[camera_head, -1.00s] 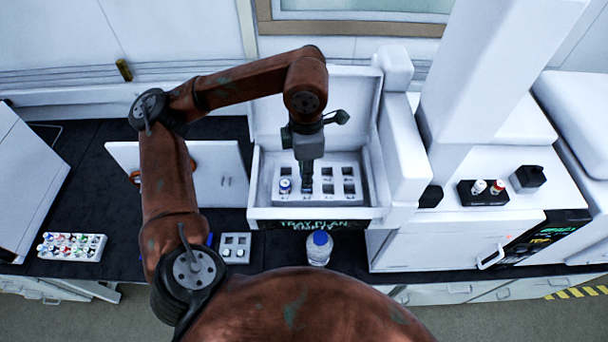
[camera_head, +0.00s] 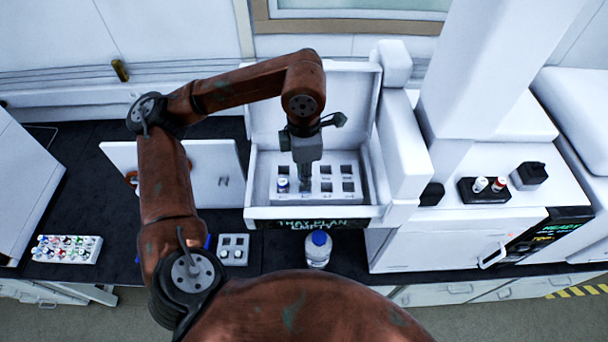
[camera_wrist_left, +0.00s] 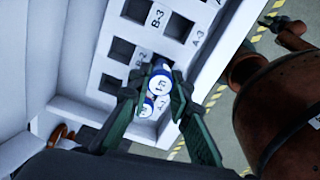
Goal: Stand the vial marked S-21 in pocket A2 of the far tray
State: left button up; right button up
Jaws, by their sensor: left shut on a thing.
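The far tray (camera_head: 318,196) is a white block with two rows of square pockets inside the open white box. My left gripper (camera_head: 304,188) points straight down over the front row's second pocket from the left. In the left wrist view its fingers (camera_wrist_left: 154,98) are shut on a blue and white vial (camera_wrist_left: 160,83); its mark is not clearly readable. The vial stands at the A-2 place; whether its foot is inside the pocket is hidden. A second blue and white vial (camera_head: 283,186) stands in the front-left pocket, close beside it.
The box's walls and raised lid (camera_head: 312,100) surround the tray. A rack of several vials (camera_head: 66,250), a small white rack (camera_head: 233,249) and a blue-capped bottle (camera_head: 319,248) stand on the black bench. A black holder (camera_head: 484,190) with two vials is at right.

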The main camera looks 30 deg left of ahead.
pick_arm(q)
jog(key=shift+f, duration=0.3)
jog(key=shift+f+b, duration=0.15)
jog(key=shift+b, duration=0.15)
jog(key=shift+f+b, duration=0.5)
jog(key=o, duration=0.7)
jog(key=shift+c, duration=0.2)
jog(key=o, duration=0.4)
jog(key=shift+c, duration=0.2)
jog(key=shift+o, duration=0.3)
